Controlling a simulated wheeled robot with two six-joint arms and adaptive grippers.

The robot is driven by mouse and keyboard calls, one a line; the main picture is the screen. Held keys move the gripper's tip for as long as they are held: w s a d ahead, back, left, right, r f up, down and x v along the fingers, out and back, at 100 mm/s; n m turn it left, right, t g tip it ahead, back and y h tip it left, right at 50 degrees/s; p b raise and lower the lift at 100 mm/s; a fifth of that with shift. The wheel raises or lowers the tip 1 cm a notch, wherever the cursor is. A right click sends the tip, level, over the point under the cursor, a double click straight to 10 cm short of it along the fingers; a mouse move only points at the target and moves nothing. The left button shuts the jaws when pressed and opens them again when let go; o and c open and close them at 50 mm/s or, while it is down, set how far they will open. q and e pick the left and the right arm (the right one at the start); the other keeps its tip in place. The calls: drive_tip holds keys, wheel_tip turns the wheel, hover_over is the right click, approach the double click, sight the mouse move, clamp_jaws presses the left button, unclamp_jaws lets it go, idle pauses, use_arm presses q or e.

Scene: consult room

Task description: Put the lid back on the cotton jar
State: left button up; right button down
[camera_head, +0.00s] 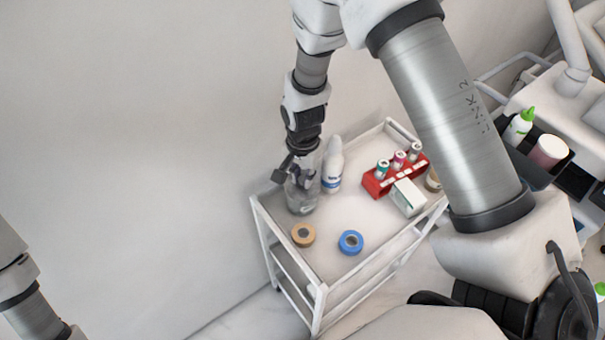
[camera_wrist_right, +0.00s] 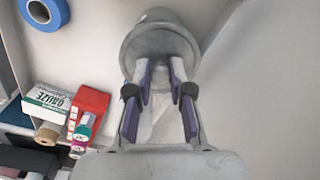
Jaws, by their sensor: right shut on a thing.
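The clear glass cotton jar (camera_head: 301,200) stands at the left back of the white trolley top. My right gripper (camera_head: 299,172) is directly over the jar's mouth, pointing down. In the right wrist view its two fingers (camera_wrist_right: 160,84) are shut on the middle of a round grey, glassy lid (camera_wrist_right: 160,35). The lid is mostly hidden behind the gripper in the head view. I cannot tell whether it sits flat on the jar's rim or is a little above it. Part of my left arm shows at the lower left, but its gripper is out of view.
A white bottle (camera_head: 333,168) stands close to the jar's right. A tan tape roll (camera_head: 303,235) and blue tape roll (camera_head: 350,242) lie in front. A red rack (camera_head: 378,185) with vials, a gauze box (camera_head: 407,197) and a brown roll (camera_head: 433,181) are at the right. The trolley's middle is clear.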

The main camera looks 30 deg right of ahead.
drive_tip(key=c, duration=1)
unclamp_jaws()
drive_tip(key=shift+o, duration=0.2)
drive_tip(key=o, duration=0.5)
wheel_tip(320, 180, up, 7)
drive_tip(key=p, duration=0.6)
drive_tip(key=shift+p, duration=0.3)
drive_tip(key=shift+c, duration=0.5)
clamp_jaws()
